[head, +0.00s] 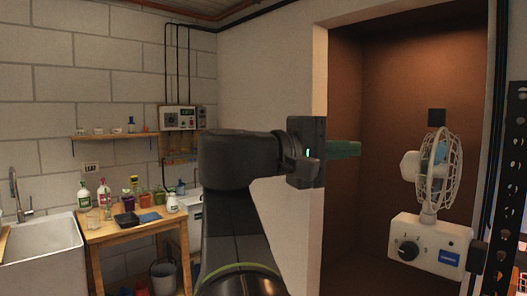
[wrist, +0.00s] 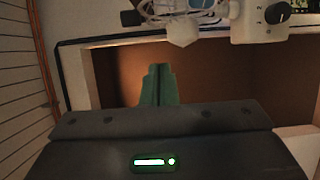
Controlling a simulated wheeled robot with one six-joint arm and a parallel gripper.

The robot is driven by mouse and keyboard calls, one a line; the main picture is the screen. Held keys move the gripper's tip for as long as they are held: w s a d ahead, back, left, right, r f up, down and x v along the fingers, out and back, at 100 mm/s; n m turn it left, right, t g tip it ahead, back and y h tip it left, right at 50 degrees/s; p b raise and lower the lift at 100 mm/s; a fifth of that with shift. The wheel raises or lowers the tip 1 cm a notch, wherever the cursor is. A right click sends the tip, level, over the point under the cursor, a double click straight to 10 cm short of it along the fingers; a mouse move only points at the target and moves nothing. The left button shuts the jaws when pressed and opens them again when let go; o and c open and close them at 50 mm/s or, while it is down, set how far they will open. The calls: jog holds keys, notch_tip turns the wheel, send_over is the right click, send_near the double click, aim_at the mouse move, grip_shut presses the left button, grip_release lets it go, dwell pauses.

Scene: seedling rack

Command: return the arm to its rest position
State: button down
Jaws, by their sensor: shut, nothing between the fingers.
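My gripper (head: 357,148) shows in the head view at the end of my dark arm, which is bent and points to the right. Its green fingers are together with nothing between them. They also show in the wrist view (wrist: 160,78), closed side by side in front of the brown recess. The gripper is in the air before the recess opening, to the left of the white fan, and apart from it.
A white caged fan (head: 438,180) on a white control box (head: 429,242) with a dial stands to the right. A wooden table (head: 130,229) with bottles and potted plants is at the left, beside a white sink (head: 45,250). A grey bucket (head: 163,278) is on the floor.

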jog(key=shift+s+a, duration=0.35)
jog(key=shift+a, duration=0.2)
